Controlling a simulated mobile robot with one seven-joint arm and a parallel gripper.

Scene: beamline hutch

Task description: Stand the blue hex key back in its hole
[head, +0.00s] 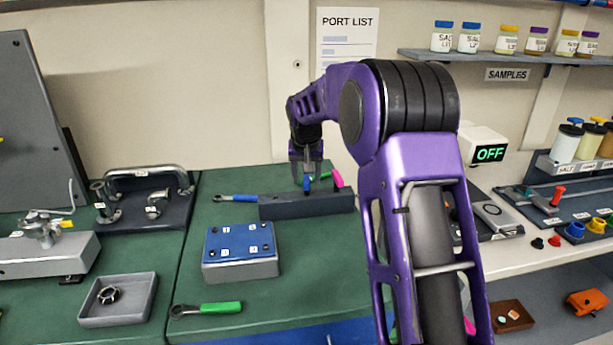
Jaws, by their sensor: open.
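The blue hex key (307,184) appears upright at the dark holder block (290,208), with only its blue upper part visible. Whether its lower end is fully in a hole cannot be told from here. My gripper (307,176) points down over the block with its jaws open, and the blue part shows between or just below the fingertips. A pink-handled tool (337,179) shows just behind the block, to the right of my gripper.
A blue-handled wrench (236,197) lies left of the block. A blue-topped box (240,252), a green-handled wrench (207,308) and a grey tray (118,300) holding a ring stand nearer. Green bench top is free between them. My arm hides the bench's right part.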

